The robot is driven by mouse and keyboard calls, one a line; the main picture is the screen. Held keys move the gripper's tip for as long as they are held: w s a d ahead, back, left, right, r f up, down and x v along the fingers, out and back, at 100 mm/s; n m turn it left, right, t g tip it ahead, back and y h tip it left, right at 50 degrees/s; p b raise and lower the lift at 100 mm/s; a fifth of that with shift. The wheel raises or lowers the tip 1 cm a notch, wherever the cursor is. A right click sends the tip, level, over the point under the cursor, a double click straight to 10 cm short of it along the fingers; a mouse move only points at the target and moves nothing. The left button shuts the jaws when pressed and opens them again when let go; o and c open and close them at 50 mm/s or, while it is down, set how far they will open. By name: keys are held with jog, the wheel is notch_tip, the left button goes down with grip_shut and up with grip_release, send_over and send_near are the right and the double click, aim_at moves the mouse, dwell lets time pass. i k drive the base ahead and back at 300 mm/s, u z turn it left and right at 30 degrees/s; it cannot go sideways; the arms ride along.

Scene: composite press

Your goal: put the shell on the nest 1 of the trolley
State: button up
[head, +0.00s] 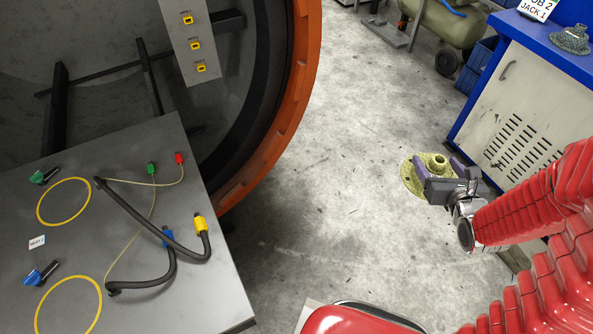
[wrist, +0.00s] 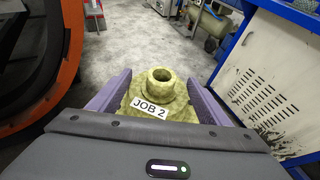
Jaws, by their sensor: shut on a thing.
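The shell (head: 412,178) is a yellow-green flanged piece with a raised round neck. It also shows in the wrist view (wrist: 160,85), with a white "JOB 2" label facing the camera. My gripper (head: 437,172) is shut on the shell, with a purple finger on each side, and holds it over the open floor right of the autoclave. The trolley top (head: 150,260) is a grey plate at the lower left. It bears two yellow ring outlines, one (head: 64,202) farther back and one (head: 68,308) nearer. A small label (head: 37,243), too small to read surely, lies between them. Both rings look empty.
Green, red, blue and yellow connectors (head: 198,222) with dark hoses and thin wires lie on the trolley top. The orange-rimmed round vessel (head: 303,80) stands behind it. A blue and white cabinet (head: 530,100) stands at right, with a grey-green shell (head: 571,40) on top. The floor between is clear.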

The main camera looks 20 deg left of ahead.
aim_at(69, 310)
jog(key=k, duration=0.3)
jog(key=z, duration=0.85)
jog(key=i, duration=0.15)
jog(key=u, duration=2.75)
jog(key=i, duration=0.15)
jog(key=u, duration=1.65)
jog(key=k, duration=0.2)
jog(key=u, duration=0.05)
